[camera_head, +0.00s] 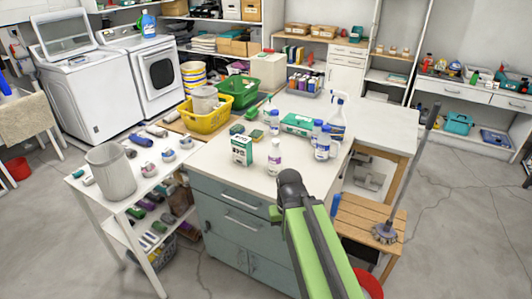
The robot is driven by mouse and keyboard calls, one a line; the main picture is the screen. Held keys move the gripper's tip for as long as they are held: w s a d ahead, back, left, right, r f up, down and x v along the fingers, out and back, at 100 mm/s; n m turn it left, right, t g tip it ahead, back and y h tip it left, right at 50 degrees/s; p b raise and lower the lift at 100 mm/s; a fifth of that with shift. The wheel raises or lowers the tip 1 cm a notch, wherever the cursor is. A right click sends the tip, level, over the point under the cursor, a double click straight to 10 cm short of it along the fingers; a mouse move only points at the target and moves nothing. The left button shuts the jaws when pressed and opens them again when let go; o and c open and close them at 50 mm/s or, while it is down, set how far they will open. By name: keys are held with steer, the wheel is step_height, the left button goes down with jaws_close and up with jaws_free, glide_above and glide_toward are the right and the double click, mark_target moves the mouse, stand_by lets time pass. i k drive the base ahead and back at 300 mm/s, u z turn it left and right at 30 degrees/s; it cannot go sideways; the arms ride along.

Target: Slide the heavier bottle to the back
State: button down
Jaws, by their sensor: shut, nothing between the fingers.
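Several bottles stand upright on the white top of the blue-grey cabinet (230,160). A white bottle with a purple label (274,158) stands near the front edge. A white bottle with a blue cap (322,146) stands to its right and farther back. Another small bottle (274,123) stands behind, and a white spray bottle (338,120) stands at the back right. Which bottle is heavier cannot be told. My gripper (289,180) is the dark end of my green arm, shut and empty, just below the purple-labelled bottle in the picture and apart from it.
A green-and-white box (242,150) stands left of the purple-labelled bottle. A green package (299,124) lies behind the bottles. Yellow (207,120) and green baskets are at the back left. A wooden stool (368,222) and a brush stand at right. The cabinet's front right top is mostly clear.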

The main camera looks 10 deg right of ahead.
mark_target(275, 156)
steer(key=u, duration=2.95)
steer(key=k, duration=1.35)
steer(key=z, duration=1.25)
steer(key=i, duration=1.5)
steer(key=u, duration=0.05)
